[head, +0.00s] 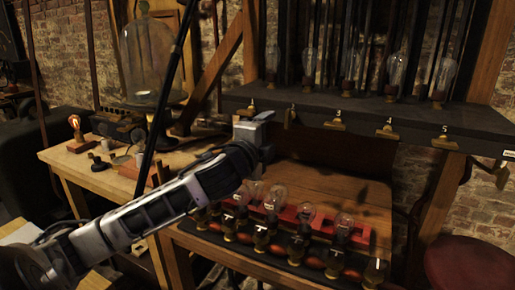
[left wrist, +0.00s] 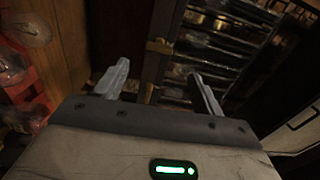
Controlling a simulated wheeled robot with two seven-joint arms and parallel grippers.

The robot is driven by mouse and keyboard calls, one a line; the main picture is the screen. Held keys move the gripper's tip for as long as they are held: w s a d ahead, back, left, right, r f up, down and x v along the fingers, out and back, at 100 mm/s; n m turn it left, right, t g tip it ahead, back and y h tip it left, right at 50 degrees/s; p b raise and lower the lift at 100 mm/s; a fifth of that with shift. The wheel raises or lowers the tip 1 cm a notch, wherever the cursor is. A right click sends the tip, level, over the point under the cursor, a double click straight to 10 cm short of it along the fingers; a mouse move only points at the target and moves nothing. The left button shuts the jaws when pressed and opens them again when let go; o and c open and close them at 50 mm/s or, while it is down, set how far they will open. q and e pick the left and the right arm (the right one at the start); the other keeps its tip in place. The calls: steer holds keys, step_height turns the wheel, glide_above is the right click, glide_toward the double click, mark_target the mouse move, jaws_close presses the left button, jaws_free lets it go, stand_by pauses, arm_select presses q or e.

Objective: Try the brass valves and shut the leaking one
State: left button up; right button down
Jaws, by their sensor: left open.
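A row of brass valves with number tags runs along the front of the black shelf (head: 360,116). I see valve 1 (head: 250,110), valve 2 (head: 291,115), valve 3 (head: 335,125), valve 4 (head: 388,132) and valve 5 (head: 444,142). My left gripper (head: 264,120) is at the shelf's left end, close to valves 1 and 2. In the left wrist view my left gripper (left wrist: 162,86) is open and empty. A brass fitting (left wrist: 158,46) shows beyond and between its fingers, apart from them. I cannot tell its number. My right gripper is not in view.
Glass bulbs (head: 395,75) stand on the shelf. Below it, a wooden bench (head: 350,190) carries a red rack (head: 360,236) of bulbs and a black strip of brass fittings. A glass bell jar (head: 150,60) stands at left. A red stool (head: 468,262) stands at right.

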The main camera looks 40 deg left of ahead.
arm_select(q)
steer(key=v, duration=0.5)
steer(key=shift+b, duration=0.3)
steer(key=s+d+f+n+g+h, duration=0.1)
steer(key=s+d+f+n+g, duration=0.25)
steer(key=f, duration=0.65)
steer(key=s+d+f+n+g, duration=0.2)
steer(key=s+f+n+g, duration=0.25)
steer(key=f, duration=0.65)
steer(key=s+d+f+n+g+h, duration=0.25)
steer(key=s+d+f, duration=0.25)
steer(key=s, duration=0.3)
steer(key=s+d+f+n+g+h, duration=0.1)
steer(key=s+d+f+n+g, duration=0.3)
steer(key=s, duration=0.4)
steer(key=w+d+f+m+t+h, duration=0.2)
steer(key=w+d+f+t, duration=0.4)
steer(key=d+t, duration=0.1)
steer(key=shift+w+f+h, duration=0.25)
steer(key=shift+f+h, duration=0.1)
